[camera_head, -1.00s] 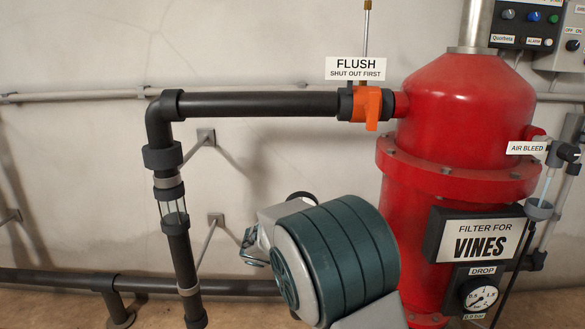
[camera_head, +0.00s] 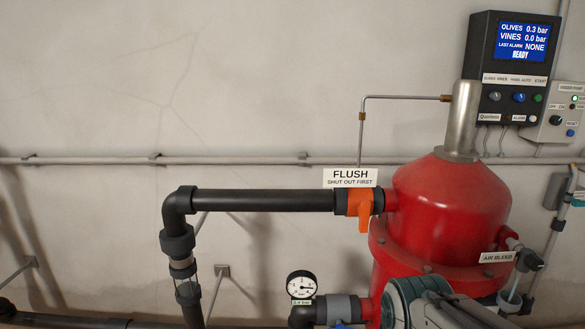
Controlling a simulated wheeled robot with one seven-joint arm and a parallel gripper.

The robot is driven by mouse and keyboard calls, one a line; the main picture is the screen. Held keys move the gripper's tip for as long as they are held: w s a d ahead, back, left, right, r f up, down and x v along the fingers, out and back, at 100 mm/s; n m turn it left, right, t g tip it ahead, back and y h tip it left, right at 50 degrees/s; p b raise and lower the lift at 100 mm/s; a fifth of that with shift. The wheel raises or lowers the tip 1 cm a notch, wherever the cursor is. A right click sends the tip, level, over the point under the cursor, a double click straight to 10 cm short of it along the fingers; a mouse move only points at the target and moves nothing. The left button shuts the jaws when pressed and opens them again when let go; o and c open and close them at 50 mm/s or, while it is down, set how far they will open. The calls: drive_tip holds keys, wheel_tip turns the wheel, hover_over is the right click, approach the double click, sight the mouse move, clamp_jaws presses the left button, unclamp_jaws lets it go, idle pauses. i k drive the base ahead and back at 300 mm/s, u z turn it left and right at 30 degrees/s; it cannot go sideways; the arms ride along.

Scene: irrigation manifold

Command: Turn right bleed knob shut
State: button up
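The red filter tank (camera_head: 450,205) stands at the right. A white "AIR BLEED" label (camera_head: 497,257) sits on its right side. Just right of the label is a small dark bleed knob (camera_head: 531,261) on a fitting, with a clear tube running down to a grey cup (camera_head: 511,303). I cannot tell from its look whether the knob is open or shut. Only one bleed knob is in view. My arm's teal and grey links show at the bottom, in front of the tank's lower part and left of the cup. My gripper is not visible.
An orange flush valve handle (camera_head: 364,214) hangs on the black pipe (camera_head: 265,200) left of the tank. A pressure gauge (camera_head: 301,286) stands lower left. A control box (camera_head: 512,70) and a switch box (camera_head: 556,112) are on the wall. The upper left wall is bare.

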sight(534, 262)
drive_tip(key=z, duration=1.3)
